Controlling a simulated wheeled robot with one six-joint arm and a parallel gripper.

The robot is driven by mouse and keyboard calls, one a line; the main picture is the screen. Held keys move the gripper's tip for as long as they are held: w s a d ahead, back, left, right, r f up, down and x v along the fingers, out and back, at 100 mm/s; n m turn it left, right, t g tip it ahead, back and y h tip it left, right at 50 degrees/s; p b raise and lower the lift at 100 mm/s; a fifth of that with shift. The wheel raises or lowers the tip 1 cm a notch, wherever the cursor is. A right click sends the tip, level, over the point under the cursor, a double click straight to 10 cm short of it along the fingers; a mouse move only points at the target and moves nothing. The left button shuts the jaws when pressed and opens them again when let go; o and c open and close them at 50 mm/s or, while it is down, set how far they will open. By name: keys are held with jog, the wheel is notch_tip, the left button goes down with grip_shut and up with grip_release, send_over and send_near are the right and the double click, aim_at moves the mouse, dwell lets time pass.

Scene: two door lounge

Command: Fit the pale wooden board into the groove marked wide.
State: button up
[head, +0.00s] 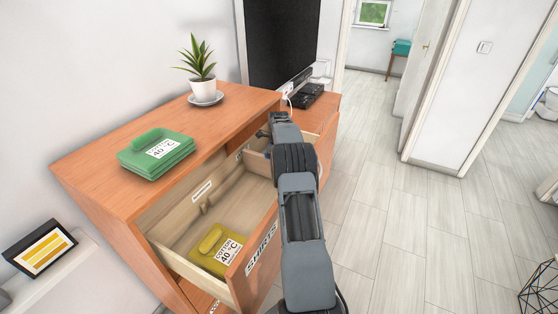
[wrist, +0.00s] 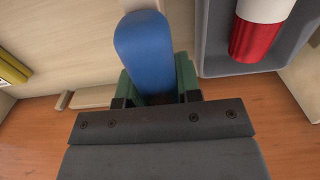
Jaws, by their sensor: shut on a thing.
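In the wrist view my gripper (wrist: 160,86) has its green finger pads shut on a rounded blue grip (wrist: 143,45). A pale wooden strip (wrist: 138,5) shows just beyond the blue grip. It looks like part of the pale board, but most of it is hidden. I cannot tell which groove is marked wide.
A yellow folded cloth (head: 217,250) lies in the drawer, whose front reads SHIRTS. Green folded cloths (head: 156,152) and a potted plant (head: 202,85) stand on the dresser (head: 110,178). A grey tray (wrist: 215,45) holds a red-and-white cylinder (wrist: 257,32). Floor (head: 410,240) at right is clear.

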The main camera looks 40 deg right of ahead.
jog(key=shift+f, duration=0.55)
jog(key=o, duration=1)
jog(key=shift+c, duration=0.2)
jog(key=shift+f, duration=0.1)
jog(key=shift+b, duration=0.3)
notch_tip(320, 180, up, 14)
